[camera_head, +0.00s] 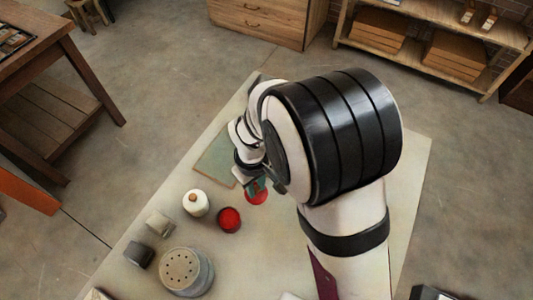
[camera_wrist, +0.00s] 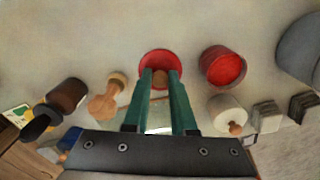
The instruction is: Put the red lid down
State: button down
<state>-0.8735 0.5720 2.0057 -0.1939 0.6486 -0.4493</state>
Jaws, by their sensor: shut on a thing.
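The red lid (camera_head: 256,196) is at my gripper's fingertips over the pale table, just below the arm's end in the head view. In the wrist view the red lid (camera_wrist: 158,57) is a round disc with a brown knob (camera_wrist: 160,78) at its middle. My gripper (camera_wrist: 160,74) has its two green fingers shut on that knob. I cannot tell whether the lid touches the table. A round red pot (camera_head: 229,219) stands close by, apart from the lid; it also shows in the wrist view (camera_wrist: 222,66).
A white jar with a knob (camera_head: 195,203), two small grey blocks (camera_head: 139,254) and a grey drum with holes (camera_head: 187,271) stand nearby. A green mat (camera_head: 216,158) lies beyond. In the wrist view a wooden stamp (camera_wrist: 107,98) and a dark brown item (camera_wrist: 66,95) are at left.

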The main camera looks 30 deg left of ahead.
notch_tip(320, 180, down, 4)
jog(key=shift+a+f, duration=0.1)
jog(key=shift+a, duration=0.05)
jog(key=shift+f, duration=0.1)
jog(key=c, duration=0.7)
grip_release()
jog(key=shift+c, duration=0.2)
